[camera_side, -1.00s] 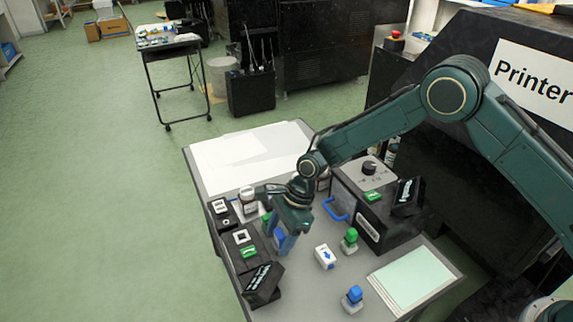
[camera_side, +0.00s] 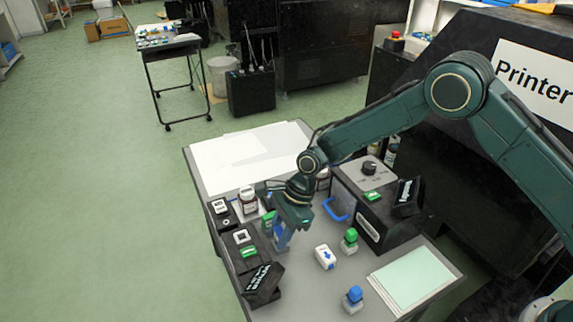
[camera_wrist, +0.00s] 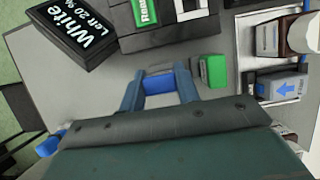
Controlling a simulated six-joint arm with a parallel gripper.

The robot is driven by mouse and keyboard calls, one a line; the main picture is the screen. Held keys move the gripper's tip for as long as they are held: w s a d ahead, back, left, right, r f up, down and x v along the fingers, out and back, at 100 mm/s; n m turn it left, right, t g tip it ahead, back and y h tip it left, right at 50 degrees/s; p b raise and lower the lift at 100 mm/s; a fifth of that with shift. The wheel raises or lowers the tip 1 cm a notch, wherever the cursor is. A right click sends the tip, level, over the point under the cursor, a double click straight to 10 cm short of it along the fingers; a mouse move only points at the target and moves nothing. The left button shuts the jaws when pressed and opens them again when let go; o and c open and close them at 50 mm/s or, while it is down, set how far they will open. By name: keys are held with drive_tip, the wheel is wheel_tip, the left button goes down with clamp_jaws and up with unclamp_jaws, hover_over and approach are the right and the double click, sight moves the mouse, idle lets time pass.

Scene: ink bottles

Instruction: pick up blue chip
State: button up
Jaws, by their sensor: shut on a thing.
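My gripper (camera_wrist: 160,88) is shut on the blue chip (camera_wrist: 160,83), which sits between its two blue-grey fingers in the wrist view. In the side view my gripper (camera_side: 281,243) points down over the grey table, just right of the black blocks. The chip is hard to tell from the fingers there. I cannot tell whether the chip still touches the table. A green chip (camera_wrist: 213,71) lies just right of the fingers in the wrist view.
The black block marked "White" (camera_wrist: 75,28) is at the upper left of the wrist view. In the side view, a white block with a blue arrow (camera_side: 325,257), a green-topped piece (camera_side: 349,241) and a blue-topped piece (camera_side: 353,299) stand right of my gripper. Bare table lies between.

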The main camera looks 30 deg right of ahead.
sight(280, 231)
wheel_tip(280, 231, up, 19)
idle(0.5)
drive_tip(key=shift+r, duration=0.2)
idle(0.5)
drive_tip(key=shift+r, duration=1.3)
drive_tip(key=w+d+f+m+t, duration=0.1)
drive_tip(key=w+d+f+m, duration=0.2)
drive_tip(key=w+d, duration=0.3)
drive_tip(key=w+d+f+m+t, duration=0.1)
drive_tip(key=w+d+f+m, duration=0.2)
drive_tip(key=d, duration=1.2)
drive_tip(key=w+d+f+m+t+h, duration=0.1)
drive_tip(key=w+d+f+m, duration=0.2)
drive_tip(key=w+d, duration=0.6)
drive_tip(key=shift+d+f, duration=0.45)
drive_tip(key=shift+d, duration=0.25)
drive_tip(key=shift+f, duration=0.2)
